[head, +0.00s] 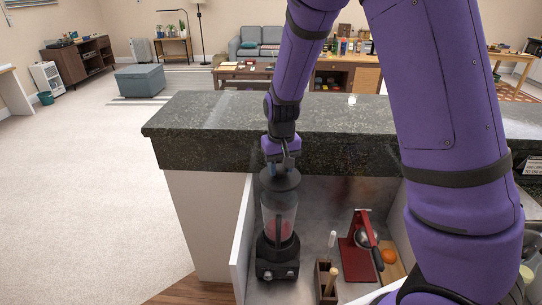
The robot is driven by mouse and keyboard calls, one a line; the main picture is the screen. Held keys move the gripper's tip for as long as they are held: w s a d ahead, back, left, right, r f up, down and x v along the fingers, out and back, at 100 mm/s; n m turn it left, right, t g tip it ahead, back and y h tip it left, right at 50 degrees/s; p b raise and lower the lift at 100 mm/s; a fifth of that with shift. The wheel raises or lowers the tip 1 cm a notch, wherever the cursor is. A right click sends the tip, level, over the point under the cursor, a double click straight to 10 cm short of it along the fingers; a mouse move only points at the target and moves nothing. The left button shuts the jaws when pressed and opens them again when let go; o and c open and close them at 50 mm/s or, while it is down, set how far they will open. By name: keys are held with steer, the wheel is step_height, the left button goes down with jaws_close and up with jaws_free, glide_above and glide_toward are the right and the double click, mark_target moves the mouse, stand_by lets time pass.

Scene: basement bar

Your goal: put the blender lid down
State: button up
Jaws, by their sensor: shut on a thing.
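A blender (278,222) with a black base and a clear jar stands upright on the lower counter. Something reddish shows inside the jar. The dark blender lid (281,182) is at the top of the jar; I cannot tell whether it rests on the rim or is held just above it. My gripper (282,167) points down and is shut on the top of the lid. The fingertips are small in the view and partly merge with the lid.
A raised dark stone counter (230,135) lies behind the blender. To the right are a wooden utensil holder (326,284), a red juicer (359,247) and an orange (388,256) on a board. A white panel (242,240) borders the left. My purple arm hides the right side.

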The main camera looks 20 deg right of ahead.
steer(key=shift+s+a+f, duration=0.15)
steer(key=shift+f, duration=3.35)
steer(key=shift+f, duration=0.55)
steer(key=o, duration=1)
steer(key=shift+r, duration=0.1)
